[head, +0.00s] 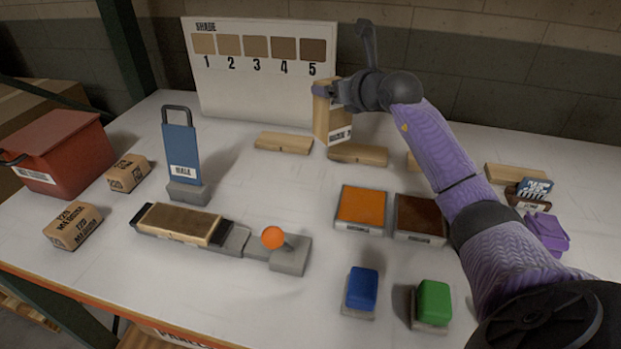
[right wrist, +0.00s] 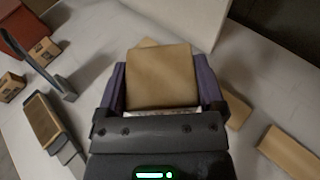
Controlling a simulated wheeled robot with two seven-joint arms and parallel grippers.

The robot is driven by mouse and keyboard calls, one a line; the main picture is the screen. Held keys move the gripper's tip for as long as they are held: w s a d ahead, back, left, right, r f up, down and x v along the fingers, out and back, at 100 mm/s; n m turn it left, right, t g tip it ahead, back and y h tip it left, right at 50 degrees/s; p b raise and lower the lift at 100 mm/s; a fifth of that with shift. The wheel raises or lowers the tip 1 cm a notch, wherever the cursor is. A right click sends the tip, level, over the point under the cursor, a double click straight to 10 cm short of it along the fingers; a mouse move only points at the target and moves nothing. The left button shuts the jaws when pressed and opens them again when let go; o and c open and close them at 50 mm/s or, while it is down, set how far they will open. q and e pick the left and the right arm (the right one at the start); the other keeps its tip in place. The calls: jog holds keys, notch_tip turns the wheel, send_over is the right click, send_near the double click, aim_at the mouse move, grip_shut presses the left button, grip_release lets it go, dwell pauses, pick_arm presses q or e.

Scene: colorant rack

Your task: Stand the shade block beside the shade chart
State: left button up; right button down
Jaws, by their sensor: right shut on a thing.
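The shade chart (head: 262,80) is a white board standing at the back of the table, with tan to brown swatches numbered 1 to 5. My right gripper (head: 338,92) is shut on a light wooden shade block (head: 325,117), held upright in front of the chart's right edge, below swatch 5. I cannot tell whether its bottom touches the table. In the right wrist view my right gripper (right wrist: 164,90) has the block (right wrist: 160,75) between its purple fingers. The chart's lower part (right wrist: 185,15) shows beyond it. My left gripper is not in view.
Wooden blocks lie flat near the held one, at its left (head: 284,143) and below it (head: 358,154). A blue plate with a handle (head: 181,150) stands at left. A wood panel on a slide (head: 180,222), orange tile (head: 362,206), brown tile (head: 420,216), and blue (head: 362,287) and green (head: 433,300) buttons are nearer.

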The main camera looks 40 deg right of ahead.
aim_at(339, 138)
jog(key=shift+w+f+b, duration=0.25)
jog(key=shift+f+b, duration=0.05)
jog(key=shift+f, duration=0.45)
notch_tip(339, 138, down, 10)
jog(key=b, duration=0.3)
jog(key=shift+r, duration=0.15)
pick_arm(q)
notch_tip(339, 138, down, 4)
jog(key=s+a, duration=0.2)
pick_arm(e)
grip_release()
jog(key=shift+s+r+p, duration=0.15)
jog(key=shift+s+p, duration=0.1)
jog(key=shift+p, duration=0.15)
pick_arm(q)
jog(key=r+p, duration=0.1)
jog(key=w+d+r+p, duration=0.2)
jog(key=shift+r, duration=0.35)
pick_arm(e)
jog(key=v, duration=1.1)
jog(key=shift+s, duration=0.2)
jog(key=shift+a+r, duration=0.1)
